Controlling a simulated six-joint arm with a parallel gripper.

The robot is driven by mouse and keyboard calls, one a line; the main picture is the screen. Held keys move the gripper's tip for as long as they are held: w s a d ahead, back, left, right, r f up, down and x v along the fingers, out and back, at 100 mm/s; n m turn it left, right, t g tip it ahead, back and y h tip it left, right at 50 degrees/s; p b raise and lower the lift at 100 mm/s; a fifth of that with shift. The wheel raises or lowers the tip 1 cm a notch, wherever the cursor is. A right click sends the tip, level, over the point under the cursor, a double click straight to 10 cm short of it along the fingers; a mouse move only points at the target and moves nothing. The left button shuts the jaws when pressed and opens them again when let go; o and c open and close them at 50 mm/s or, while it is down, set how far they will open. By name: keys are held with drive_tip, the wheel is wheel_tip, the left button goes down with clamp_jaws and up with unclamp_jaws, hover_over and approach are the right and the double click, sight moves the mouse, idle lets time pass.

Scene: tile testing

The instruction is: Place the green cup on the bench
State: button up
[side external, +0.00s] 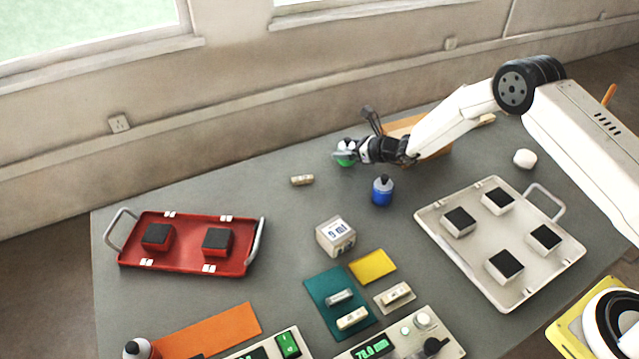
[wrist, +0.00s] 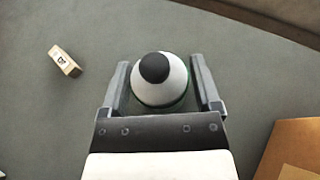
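The green thing (side external: 345,160) that fits the task's green cup is at the far side of the bench (side external: 270,195). It looks like a small bottle with a white shoulder. The wrist view shows its white dome (wrist: 166,88), black top and a green edge below. My gripper (side external: 346,153) reaches it from the right, with one finger on each side (wrist: 160,85). The fingers are close to its sides, but I cannot tell whether they press on it. Its base is partly hidden, so I cannot tell whether it touches the bench.
A blue bottle (side external: 382,190) stands near my gripper. A small labelled block (side external: 302,180) lies to the left. A red tray (side external: 190,258) and a white tray (side external: 480,258) hold dark-topped blocks. An orange-brown board (wrist: 290,150) is at right in the wrist view. Bench left of the gripper is mostly clear.

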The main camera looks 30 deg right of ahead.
drive_tip(key=shift+o, duration=0.7)
drive_tip(key=shift+r, duration=0.1)
drive_tip(key=shift+r, duration=0.1)
drive_tip(key=shift+v, duration=6)
